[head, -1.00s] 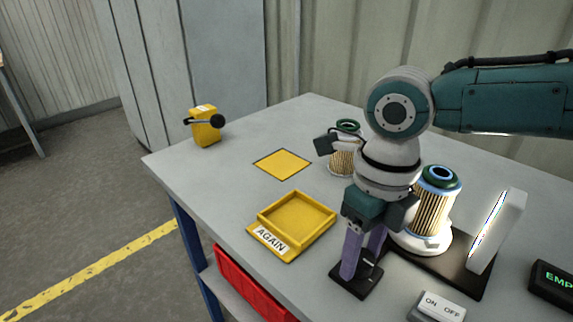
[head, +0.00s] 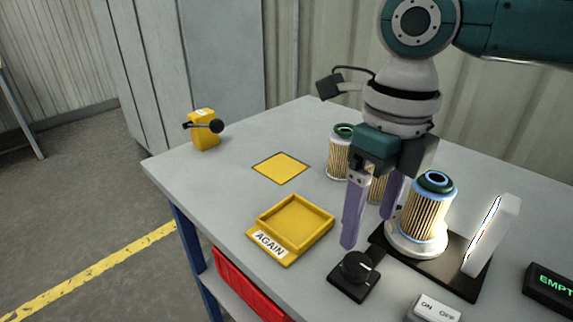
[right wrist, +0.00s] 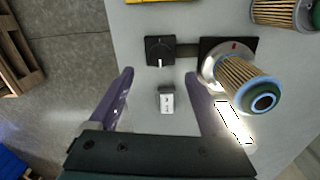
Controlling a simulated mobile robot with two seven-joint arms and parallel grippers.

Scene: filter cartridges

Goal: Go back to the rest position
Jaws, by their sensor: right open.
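My right gripper (head: 370,218) is open and empty above the table, its two purple fingers pointing down. In the head view it hangs above and behind the black dial knob (head: 355,272), apart from it. A filter cartridge (head: 427,210) with a green top stands upright on the white round seat of a black plate, right of the fingers. In the right wrist view, the open fingers (right wrist: 158,85) frame the switch box, with the dial (right wrist: 159,51) and the seated cartridge (right wrist: 250,85) beyond. My left gripper is not in view.
More cartridges (head: 341,155) stand behind the gripper, one partly hidden. A yellow tray marked AGAIN (head: 270,243), a yellow square (head: 281,168), a yellow device (head: 204,130), a bright panel (head: 489,236), an ON/OFF switch (head: 434,308) and a display (head: 551,288) are on the table.

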